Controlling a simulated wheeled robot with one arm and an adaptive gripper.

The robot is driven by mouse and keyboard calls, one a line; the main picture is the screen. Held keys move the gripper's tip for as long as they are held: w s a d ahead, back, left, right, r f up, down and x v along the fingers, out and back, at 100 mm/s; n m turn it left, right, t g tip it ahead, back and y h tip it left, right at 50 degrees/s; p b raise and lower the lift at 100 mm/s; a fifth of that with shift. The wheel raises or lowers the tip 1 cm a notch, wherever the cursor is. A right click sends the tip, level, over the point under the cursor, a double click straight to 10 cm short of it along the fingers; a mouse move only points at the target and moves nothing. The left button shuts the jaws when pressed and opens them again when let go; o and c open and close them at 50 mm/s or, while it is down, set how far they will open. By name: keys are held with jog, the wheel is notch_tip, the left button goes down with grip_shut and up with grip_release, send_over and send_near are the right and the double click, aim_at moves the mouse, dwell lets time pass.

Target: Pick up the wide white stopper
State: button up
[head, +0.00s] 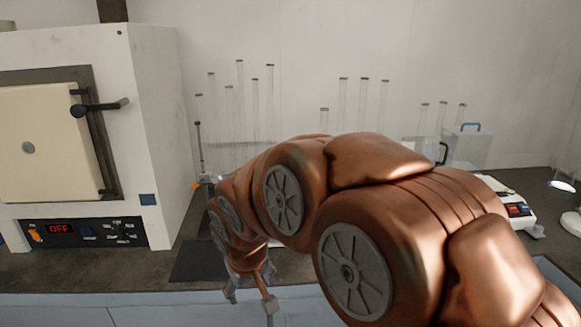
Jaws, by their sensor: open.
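I cannot make out a wide white stopper for certain in the head view. A small bright white object (562,187) lies on the counter at the far right, and a pale rounded object (571,223) is cut off by the right edge below it. I cannot tell whether either is the stopper. My gripper (250,300) points down near the counter's front edge, left of centre, with its fingers apart and nothing seen between them. It is far to the left of both pale objects. My copper-coloured arm hides much of the middle of the counter.
A white furnace (160,130) with a display reading OFF stands at left. A dark mat (195,262) lies on the counter beside it. Several clear tubes (255,100) stand along the back. A clear box with a blue handle (470,145) and a white device (515,205) are at right.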

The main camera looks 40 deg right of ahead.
jog(key=w+d+r+m+t+h, duration=0.1)
jog(key=w+d+r+t, duration=0.2)
jog(key=w+d, duration=0.7)
jog(key=w+d+r+m+t+h, duration=0.15)
jog(key=w+d+t, duration=0.25)
jog(key=w+d, duration=0.65)
jog(key=w+d+r+n+t+p, duration=0.15)
jog(key=d+t, duration=0.35)
jog(key=d, duration=1.3)
jog(key=shift+y, duration=0.25)
jog(key=shift+d+r+p+x, duration=0.15)
jog(key=shift+p+x, duration=0.2)
jog(key=shift+x, duration=0.75)
jog(key=shift+r+p+x, duration=0.15)
jog(key=shift+p+x, duration=0.15)
jog(key=shift+x, duration=0.75)
jog(key=shift+d+r+p+x, duration=0.15)
jog(key=shift+p+x, duration=0.2)
jog(key=shift+x, duration=0.75)
jog(key=shift+w+f, duration=0.25)
jog(key=shift+w, duration=0.35)
jog(key=shift+c, duration=0.2)
